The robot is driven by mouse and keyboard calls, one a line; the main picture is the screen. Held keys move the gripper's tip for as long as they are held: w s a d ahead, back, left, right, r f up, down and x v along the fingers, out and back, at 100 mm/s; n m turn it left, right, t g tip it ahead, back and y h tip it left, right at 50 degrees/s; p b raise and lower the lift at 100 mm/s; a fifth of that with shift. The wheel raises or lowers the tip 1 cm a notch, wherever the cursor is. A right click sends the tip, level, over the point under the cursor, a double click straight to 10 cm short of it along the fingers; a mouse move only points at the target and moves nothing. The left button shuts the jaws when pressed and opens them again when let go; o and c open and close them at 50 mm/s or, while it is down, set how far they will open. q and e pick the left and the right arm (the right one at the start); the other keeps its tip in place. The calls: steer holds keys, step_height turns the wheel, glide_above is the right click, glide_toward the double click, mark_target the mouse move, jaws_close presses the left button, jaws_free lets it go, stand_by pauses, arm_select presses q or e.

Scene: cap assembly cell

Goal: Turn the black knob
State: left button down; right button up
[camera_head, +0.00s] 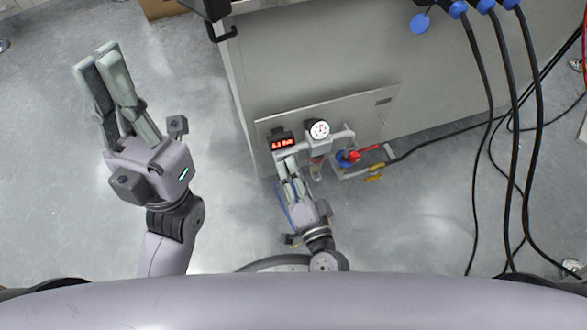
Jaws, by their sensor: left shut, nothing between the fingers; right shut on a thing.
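My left gripper (97,58) is raised over bare floor at the left of the head view. Its two fingers are together with nothing between them. My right gripper (285,163) is at the panel on the grey cabinet, just below the red digital display (282,143). Its fingers are shut on a small part at the left end of the grey pipework (292,150). This part appears to be the black knob, but the fingers hide it and I cannot see how it is turned.
A round white gauge (319,129) stands right of the display. A red and blue valve (347,157) and a yellow handle (374,171) are further right. Black cables (508,130) hang at the right. The floor at left is clear.

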steer(key=shift+m, duration=1.5)
steer(key=shift+f, duration=0.1)
steer(key=o, duration=1.1)
steer(key=shift+o, duration=0.2)
steer(key=v, duration=1.2)
steer(key=shift+d, duration=0.1)
